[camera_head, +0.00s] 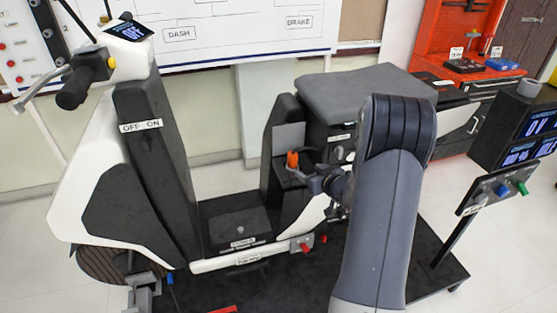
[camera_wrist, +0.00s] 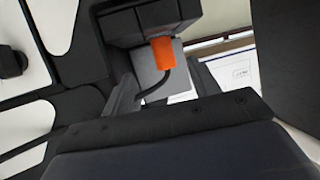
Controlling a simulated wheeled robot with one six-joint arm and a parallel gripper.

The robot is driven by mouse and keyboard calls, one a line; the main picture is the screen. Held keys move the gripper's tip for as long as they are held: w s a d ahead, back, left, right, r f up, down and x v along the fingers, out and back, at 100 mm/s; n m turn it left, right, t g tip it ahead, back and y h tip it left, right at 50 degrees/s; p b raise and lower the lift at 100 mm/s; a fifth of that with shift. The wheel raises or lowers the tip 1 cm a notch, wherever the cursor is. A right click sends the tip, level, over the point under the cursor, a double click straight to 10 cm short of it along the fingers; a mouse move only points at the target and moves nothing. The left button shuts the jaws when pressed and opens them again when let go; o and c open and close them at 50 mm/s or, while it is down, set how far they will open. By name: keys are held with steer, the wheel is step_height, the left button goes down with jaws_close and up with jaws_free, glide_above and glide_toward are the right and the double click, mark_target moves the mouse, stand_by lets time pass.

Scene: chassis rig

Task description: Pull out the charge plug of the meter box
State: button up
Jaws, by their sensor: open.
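An orange plug (camera_head: 292,160) shows in the head view between the scooter's footwell and its seat. In the wrist view the orange plug (camera_wrist: 163,56) meets the edge of a dark box (camera_wrist: 148,20), and a black cable bends away from it. My gripper (camera_head: 304,174) is beside the plug in the head view. In the wrist view its open fingers (camera_wrist: 164,88) lie to either side of the plug and cable, with the plug just beyond them. I cannot tell whether they touch it. My arm hides part of the area behind the gripper.
The white and black scooter (camera_head: 150,150) stands on a dark platform. Its grey seat (camera_head: 365,88) overhangs close to my arm. A black display unit (camera_head: 520,135) and a switch panel (camera_head: 490,190) stand to the right. A red workbench (camera_head: 460,50) is behind.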

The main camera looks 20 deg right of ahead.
mark_target(295, 162)
steer(key=x, duration=0.6)
steer(key=shift+a+f, duration=0.1)
steer(key=shift+a, duration=0.05)
steer(key=shift+r+p+x, duration=0.15)
steer(key=shift+p+x, duration=0.1)
steer(key=shift+x, duration=1.1)
steer(key=shift+r+p+x, duration=0.2)
steer(key=shift+x, duration=1.15)
steer(key=shift+w, duration=0.1)
steer(key=shift+c, duration=0.5)
steer(key=c, duration=1.1)
steer(key=shift+r, duration=0.15)
